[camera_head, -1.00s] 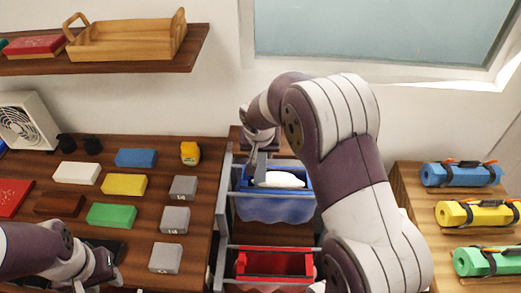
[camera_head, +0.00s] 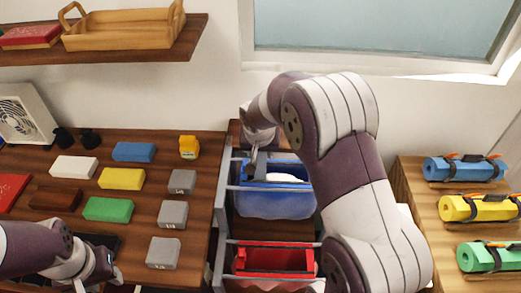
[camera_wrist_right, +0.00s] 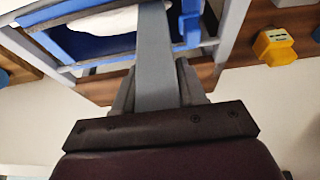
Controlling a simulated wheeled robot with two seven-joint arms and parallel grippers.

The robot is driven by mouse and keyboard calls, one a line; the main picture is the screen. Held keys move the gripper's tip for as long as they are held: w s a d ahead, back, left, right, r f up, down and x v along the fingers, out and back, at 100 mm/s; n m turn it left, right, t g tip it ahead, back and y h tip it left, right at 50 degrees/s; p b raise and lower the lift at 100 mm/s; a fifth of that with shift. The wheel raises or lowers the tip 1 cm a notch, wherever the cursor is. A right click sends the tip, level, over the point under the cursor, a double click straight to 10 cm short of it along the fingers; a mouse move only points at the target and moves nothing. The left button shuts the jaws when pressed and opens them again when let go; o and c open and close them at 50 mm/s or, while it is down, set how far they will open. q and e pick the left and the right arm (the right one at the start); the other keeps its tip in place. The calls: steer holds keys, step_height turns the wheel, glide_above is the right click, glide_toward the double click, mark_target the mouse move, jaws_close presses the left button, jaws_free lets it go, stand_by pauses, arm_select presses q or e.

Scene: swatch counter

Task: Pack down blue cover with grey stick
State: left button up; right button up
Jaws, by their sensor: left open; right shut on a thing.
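The blue cover (camera_head: 275,204) hangs as a bin-like pouch in the upper part of the grey-railed rack, with a white bulge (camera_head: 284,177) inside its opening. My right gripper (camera_head: 256,158) is above the left side of this opening. It is shut on the grey stick (camera_wrist_right: 155,50), a flat bar reaching toward the blue cover (camera_wrist_right: 92,42) in the right wrist view. The stick's far end is cut off there, so I cannot tell whether it touches the cover. My left gripper (camera_head: 110,270) is open low over the left table.
A red bin (camera_head: 272,261) sits in the rack in front of the blue one. Several coloured blocks, grey weights (camera_head: 172,214) and a yellow item (camera_head: 189,147) stand on the left table. Rolled mats (camera_head: 463,169) lie on the right table. My right arm hides the rack's right side.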

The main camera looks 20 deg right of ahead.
step_height(320, 180, up, 11)
steer(key=p, duration=0.8)
steer(key=shift+r, duration=0.1)
steer(key=shift+d, duration=0.1)
